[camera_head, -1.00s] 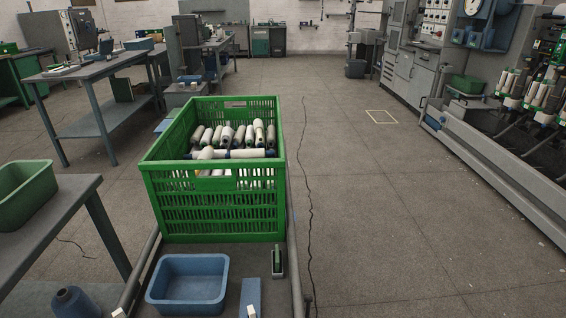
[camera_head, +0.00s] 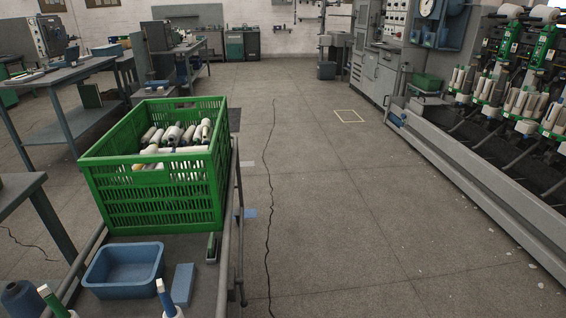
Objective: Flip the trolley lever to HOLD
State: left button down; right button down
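The trolley (camera_head: 190,255) stands at the lower left, with a green slatted crate (camera_head: 155,195) of white bobbins on top. Two upright pieces with white tips, one green (camera_head: 52,300) and one blue and white (camera_head: 167,298), show at the bottom edge, cut off by the frame. Neither of my grippers shows.
A blue tray (camera_head: 122,286) and a flat blue block (camera_head: 182,285) lie on the trolley's near end. A dark blue cone (camera_head: 20,298) is at the lower left. Workbenches (camera_head: 70,75) stand left, the winding machine (camera_head: 470,165) right. The floor between (camera_head: 320,200) is largely clear.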

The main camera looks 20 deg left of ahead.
aim_at(243, 303)
jog(key=i+l+z, duration=0.25)
jog(key=l+z, duration=0.15)
jog(key=i+l+z, duration=0.4)
jog(key=i+j+u, duration=0.25)
jog(key=u, duration=0.25)
jog(key=i+j+u, duration=0.1)
jog(key=i+u, duration=1.15)
jog(key=i, duration=0.7)
jog(key=i+u, duration=0.25)
jog(key=i, duration=0.65)
jog(key=i+u, duration=0.4)
jog(key=i+l+u, duration=0.15)
jog(key=u, duration=0.25)
jog(key=i+l+u, duration=0.25)
jog(key=i+u, duration=0.2)
jog(key=i+j+u, duration=0.15)
jog(key=i+u, duration=0.15)
jog(key=i+j+u, duration=0.1)
jog(key=i+u, duration=0.2)
jog(key=u, duration=3.4)
